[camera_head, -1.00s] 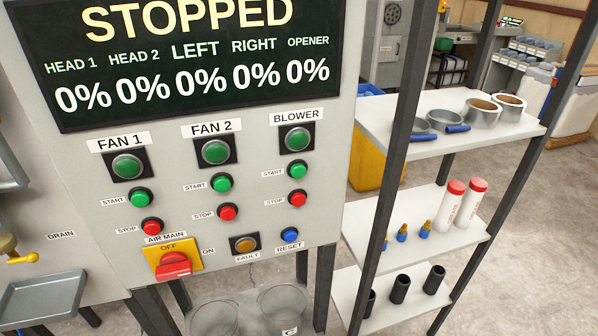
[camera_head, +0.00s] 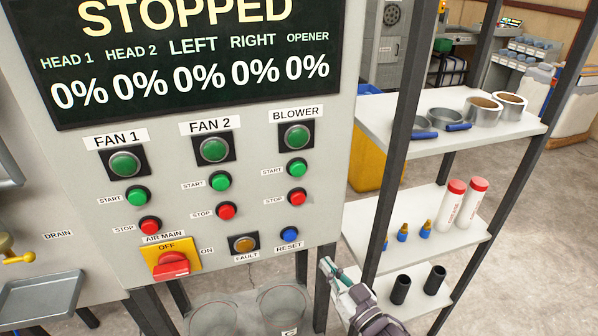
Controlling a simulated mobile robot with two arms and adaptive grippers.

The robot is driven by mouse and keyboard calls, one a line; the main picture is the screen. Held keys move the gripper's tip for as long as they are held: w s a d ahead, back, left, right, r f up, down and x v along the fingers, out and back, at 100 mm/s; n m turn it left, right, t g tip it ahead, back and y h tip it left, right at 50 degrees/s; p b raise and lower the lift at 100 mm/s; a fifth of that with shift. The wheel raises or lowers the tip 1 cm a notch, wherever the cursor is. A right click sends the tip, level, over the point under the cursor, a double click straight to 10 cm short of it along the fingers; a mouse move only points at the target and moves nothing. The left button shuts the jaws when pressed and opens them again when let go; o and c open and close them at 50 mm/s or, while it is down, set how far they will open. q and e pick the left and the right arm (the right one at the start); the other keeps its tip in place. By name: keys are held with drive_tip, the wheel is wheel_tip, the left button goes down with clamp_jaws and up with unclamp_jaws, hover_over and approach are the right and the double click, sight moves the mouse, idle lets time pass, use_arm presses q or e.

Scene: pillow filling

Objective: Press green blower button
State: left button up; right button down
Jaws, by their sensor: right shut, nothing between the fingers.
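The blower column is at the right of the grey control panel (camera_head: 225,215). It has a large green lamp (camera_head: 296,137) under the BLOWER label (camera_head: 296,115). Below it is the small green START button (camera_head: 297,167), then a red STOP button (camera_head: 297,198). My right gripper (camera_head: 327,265) is low at the panel's lower right corner, below and right of the green button and well apart from it. Its fingers are together and empty, pointing up and left. My left gripper is not in view.
A shelf rack (camera_head: 445,130) with tape rolls, bottles and black cylinders stands right of the panel; its dark post is close to my right gripper. The panel also carries FAN 1 and FAN 2 buttons, a red AIR MAIN switch (camera_head: 171,265) and a blue RESET button (camera_head: 289,234).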

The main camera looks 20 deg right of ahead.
wheel_tip(320, 180, up, 12)
drive_tip(key=s+a+n+t+y, duration=0.1)
drive_tip(key=a+n+t+y, duration=0.1)
drive_tip(key=y, duration=0.1)
drive_tip(key=n+t+y, duration=0.1)
drive_tip(key=n+y, duration=0.2)
drive_tip(key=y, duration=0.3)
approach(298, 169)
drive_tip(key=s+a+r, duration=0.3)
drive_tip(key=s+r, duration=0.2)
drive_tip(key=s, duration=0.1)
drive_tip(key=shift+s+a, duration=0.1)
drive_tip(key=shift+a, duration=0.05)
drive_tip(key=shift+w+a+b, duration=0.15)
drive_tip(key=shift+w+b, duration=0.6)
drive_tip(key=shift+w, duration=3.7)
drive_tip(key=shift+w, duration=0.15)
drive_tip(key=shift+w, duration=0.25)
